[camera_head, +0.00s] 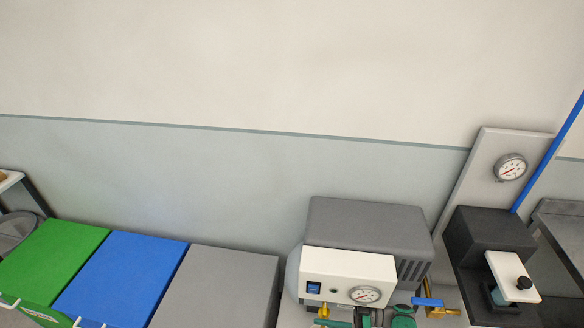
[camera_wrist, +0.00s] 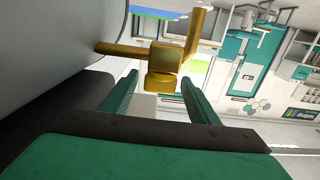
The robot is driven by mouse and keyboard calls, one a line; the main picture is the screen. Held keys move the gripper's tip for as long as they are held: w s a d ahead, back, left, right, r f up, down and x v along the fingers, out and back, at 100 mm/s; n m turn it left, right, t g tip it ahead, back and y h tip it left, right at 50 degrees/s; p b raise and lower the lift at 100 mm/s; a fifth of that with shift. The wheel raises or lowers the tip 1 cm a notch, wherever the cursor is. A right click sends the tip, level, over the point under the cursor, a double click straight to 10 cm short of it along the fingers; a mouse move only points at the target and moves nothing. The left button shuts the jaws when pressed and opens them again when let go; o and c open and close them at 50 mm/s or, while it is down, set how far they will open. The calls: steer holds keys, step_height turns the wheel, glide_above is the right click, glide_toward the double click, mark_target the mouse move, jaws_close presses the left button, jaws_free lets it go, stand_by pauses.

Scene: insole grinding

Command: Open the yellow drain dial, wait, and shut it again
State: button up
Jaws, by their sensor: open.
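In the wrist view, a yellow, brass-coloured drain dial fitting (camera_wrist: 163,72) sticks out of the rounded grey wall on the left. It has a pipe, a blocky body and a flat arm rising on the right. My gripper (camera_wrist: 159,80) is open, its two green fingers on either side of the lower block. Nothing is clearly gripped, and I cannot tell whether a finger touches it.
The grey compressor (camera_head: 368,228) has a white panel (camera_head: 345,268) with a round gauge (camera_head: 365,295). A brass valve with a blue lever (camera_head: 428,302) sits at its right. A black machine (camera_head: 490,232) stands farther right. Green (camera_head: 52,258) and blue (camera_head: 122,278) bins are left.

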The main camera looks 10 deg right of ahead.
steer(key=s+d+f+m+t+h, duration=0.25)
steer(key=s+d+t, duration=0.25)
steer(key=s+d, duration=0.5)
steer(key=s+a+f+m+t+h, duration=0.1)
steer(key=s+a+m+t+h, duration=0.15)
steer(key=s, duration=0.65)
steer(key=s+a+m+t+h, duration=0.1)
steer(key=s+h, duration=0.2)
steer(key=s, duration=0.6)
steer(key=s+a+r+m+t+h, duration=0.1)
steer(key=s+a+r+m+h, duration=0.2)
steer(key=a, duration=0.4)
steer(key=s+a+r+m+t+h, duration=0.1)
steer(key=s+a+r+h, duration=0.15)
steer(key=s+a, duration=0.4)
steer(key=w+a+r+m+h, duration=0.1)
steer(key=a+r+m+h, duration=0.1)
steer(key=a+r, duration=0.3)
steer(key=w+a+r+m+h, duration=0.1)
steer(key=a+r, duration=0.4)
steer(key=r, duration=0.6)
steer(key=shift+w+m+h, duration=0.3)
steer(key=shift+m+h, duration=0.15)
steer(key=shift+m, duration=0.55)
